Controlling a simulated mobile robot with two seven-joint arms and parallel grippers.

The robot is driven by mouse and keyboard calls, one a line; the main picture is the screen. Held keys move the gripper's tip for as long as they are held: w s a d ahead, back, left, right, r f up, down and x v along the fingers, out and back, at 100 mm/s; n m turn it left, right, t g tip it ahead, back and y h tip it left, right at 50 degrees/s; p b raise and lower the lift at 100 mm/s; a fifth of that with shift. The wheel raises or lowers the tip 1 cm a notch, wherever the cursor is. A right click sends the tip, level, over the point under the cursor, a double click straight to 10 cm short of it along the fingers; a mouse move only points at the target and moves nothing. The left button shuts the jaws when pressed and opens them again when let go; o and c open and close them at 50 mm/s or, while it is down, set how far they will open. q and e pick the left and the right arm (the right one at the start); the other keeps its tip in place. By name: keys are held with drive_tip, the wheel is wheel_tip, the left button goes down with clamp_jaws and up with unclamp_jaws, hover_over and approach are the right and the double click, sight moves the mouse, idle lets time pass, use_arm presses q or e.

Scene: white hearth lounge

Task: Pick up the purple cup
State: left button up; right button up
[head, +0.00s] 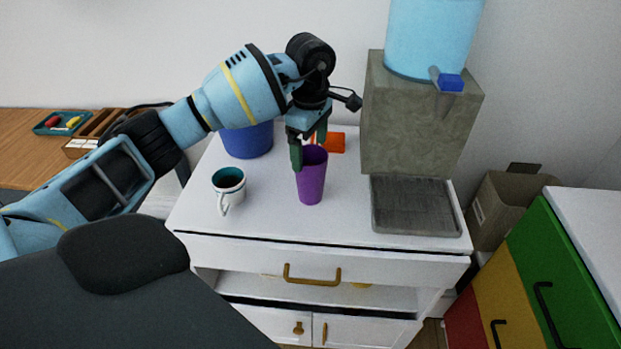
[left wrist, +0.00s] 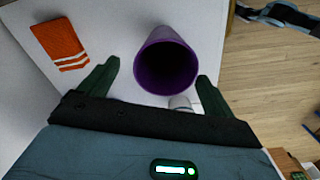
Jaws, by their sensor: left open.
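The purple cup (head: 312,182) stands upright on the white cabinet top, left of the water dispenser. My left gripper (head: 309,158) is just above and behind the cup's rim, pointing down. In the left wrist view the purple cup (left wrist: 166,62) shows its open mouth, beyond and roughly between the two spread green fingers of my left gripper (left wrist: 155,85). The fingers are open with nothing held between them. My right gripper is in neither view.
A white mug with a teal inside (head: 228,188) stands left of the cup. A blue container (head: 248,143) and an orange packet (head: 336,142) are behind. The dispenser's stone base (head: 412,125) and drip tray (head: 414,208) stand to the right. The cabinet top is clear in front.

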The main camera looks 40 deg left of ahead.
sight(311, 172)
use_arm(q)
wheel_tip(311, 172, down, 2)
drive_tip(key=f, duration=0.4)
drive_tip(key=shift+s+d+f, duration=0.15)
drive_tip(key=shift+s+d, duration=0.15)
drive_tip(key=shift+f, duration=0.45)
drive_tip(key=c, duration=1.1)
drive_tip(key=shift+o, duration=0.2)
drive_tip(key=shift+r, duration=0.1)
